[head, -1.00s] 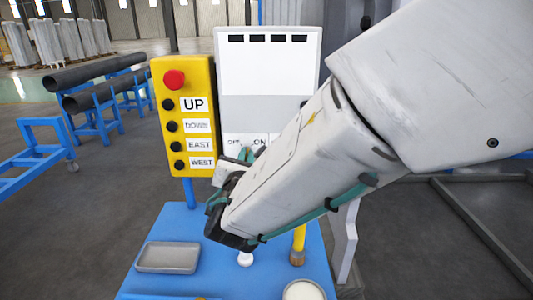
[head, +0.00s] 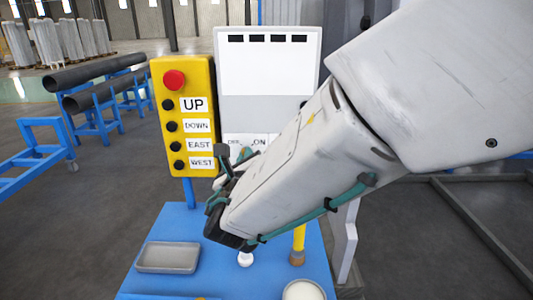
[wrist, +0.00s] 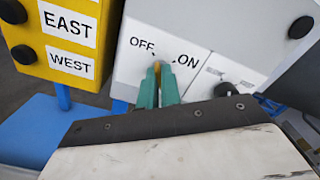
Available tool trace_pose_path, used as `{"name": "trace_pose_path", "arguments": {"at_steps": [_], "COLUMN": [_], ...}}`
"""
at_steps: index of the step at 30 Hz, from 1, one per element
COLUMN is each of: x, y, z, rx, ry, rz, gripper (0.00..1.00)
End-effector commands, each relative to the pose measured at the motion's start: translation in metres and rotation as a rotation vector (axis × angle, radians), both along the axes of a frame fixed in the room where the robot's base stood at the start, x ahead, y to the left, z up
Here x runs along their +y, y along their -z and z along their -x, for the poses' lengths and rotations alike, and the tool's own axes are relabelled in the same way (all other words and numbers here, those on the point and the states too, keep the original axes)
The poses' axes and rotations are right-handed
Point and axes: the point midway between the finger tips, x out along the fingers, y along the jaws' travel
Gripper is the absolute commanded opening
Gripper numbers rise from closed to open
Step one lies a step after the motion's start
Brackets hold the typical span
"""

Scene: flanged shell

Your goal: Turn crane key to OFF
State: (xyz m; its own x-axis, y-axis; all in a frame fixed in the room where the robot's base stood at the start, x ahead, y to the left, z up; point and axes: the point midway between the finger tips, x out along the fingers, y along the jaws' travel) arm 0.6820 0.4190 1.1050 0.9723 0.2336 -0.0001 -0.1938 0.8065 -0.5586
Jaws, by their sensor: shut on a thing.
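The crane key (wrist: 157,67) shows in the wrist view as a small yellowish sliver between the OFF and ON labels. Most of it is hidden by my gripper (wrist: 157,76), whose green fingers are shut on it at the panel face. The OFF label (wrist: 142,44) is left of the fingers and the ON label (wrist: 188,61) is right of them. In the head view my gripper (head: 235,156) is at the lower front of the white control box (head: 268,75), and the key is hidden there. I cannot tell exactly which way the key points.
A yellow pendant box (head: 184,115) with a red button stands just left of my gripper. A blue table (head: 190,225) below holds a grey tray (head: 168,257) and a round white dish (head: 303,290). A second switch (wrist: 222,89) sits right of ON, close to my wrist.

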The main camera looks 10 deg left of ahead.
Motion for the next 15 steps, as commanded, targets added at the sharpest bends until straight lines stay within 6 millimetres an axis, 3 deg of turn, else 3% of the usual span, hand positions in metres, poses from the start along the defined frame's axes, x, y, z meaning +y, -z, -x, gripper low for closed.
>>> {"name": "trace_pose_path", "arguments": {"at_steps": [15], "x": [0.0006], "y": [0.0002], "z": [0.0002], "rx": [-0.043], "ry": [-0.001], "rz": [0.182], "gripper": [0.0]}}
